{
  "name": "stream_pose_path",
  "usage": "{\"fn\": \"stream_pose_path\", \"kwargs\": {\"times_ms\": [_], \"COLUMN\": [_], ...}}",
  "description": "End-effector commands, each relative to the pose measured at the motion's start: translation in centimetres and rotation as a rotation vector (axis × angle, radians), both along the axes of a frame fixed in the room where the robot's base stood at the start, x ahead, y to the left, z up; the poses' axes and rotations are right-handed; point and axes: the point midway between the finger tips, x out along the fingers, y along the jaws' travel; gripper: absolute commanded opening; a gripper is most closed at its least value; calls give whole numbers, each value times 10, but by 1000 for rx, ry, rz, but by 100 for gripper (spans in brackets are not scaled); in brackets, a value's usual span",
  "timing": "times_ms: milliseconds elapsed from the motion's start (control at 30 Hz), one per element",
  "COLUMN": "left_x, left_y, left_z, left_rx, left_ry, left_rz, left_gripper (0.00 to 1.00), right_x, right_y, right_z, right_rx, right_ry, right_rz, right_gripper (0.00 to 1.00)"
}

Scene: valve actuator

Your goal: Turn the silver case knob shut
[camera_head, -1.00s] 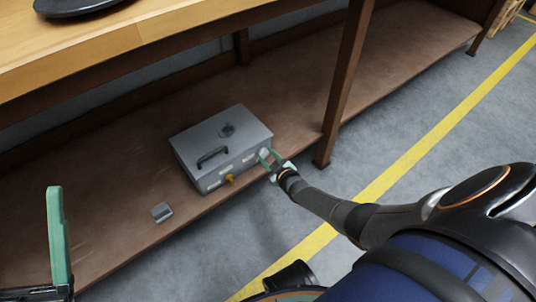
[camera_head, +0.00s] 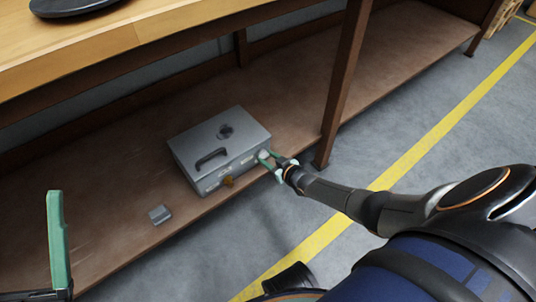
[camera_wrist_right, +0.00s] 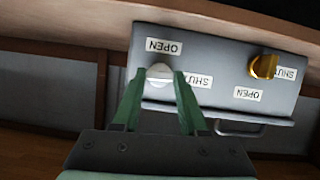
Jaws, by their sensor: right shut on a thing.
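The silver case (camera_head: 222,152) sits on the brown shelf, with a handle and a dark round fitting on its lid. The silver knob (camera_wrist_right: 160,75) is on its front face, with an OPEN label (camera_wrist_right: 163,46) and a SHUT label (camera_wrist_right: 198,81) beside it. My right gripper (camera_head: 268,157) is shut on this knob, and its green fingers touch both sides of it in the right wrist view. A gold knob (camera_wrist_right: 263,66) with its own OPEN and SHUT labels is on the same face. My left gripper (camera_head: 58,240) shows mainly one green finger, so its opening is unclear.
A small grey block (camera_head: 160,214) lies on the shelf (camera_head: 110,205) left of the case. A brown table leg (camera_head: 342,90) stands right of the case. The wooden tabletop (camera_head: 170,25) overhangs the shelf.

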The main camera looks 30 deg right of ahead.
Motion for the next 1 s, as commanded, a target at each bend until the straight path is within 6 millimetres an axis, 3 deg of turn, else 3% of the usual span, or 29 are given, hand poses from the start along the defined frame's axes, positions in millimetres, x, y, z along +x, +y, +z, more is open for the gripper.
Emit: {"fn": "stream_pose_path", "kwargs": {"times_ms": [167,200,467,767,1000], "left_x": [0,0,0,0,0], "left_y": [0,0,0,0,3], "left_z": [0,0,0,3,32], "left_rx": [0,0,0,-1,-22], "left_ry": [0,0,0,0,0], "left_rz": [0,0,0,1,-6], "left_gripper": [70,70,70,70,70], "right_x": [0,0,0,-2,-28], "right_y": [0,0,0,0,-2], "right_z": [0,0,0,2,17], "right_rx": [1,1,0,-1,-2], "right_ry": [-1,-1,-1,0,3], "right_rz": [0,0,0,0,-1], "right_gripper": [0,44,72,72,72]}}
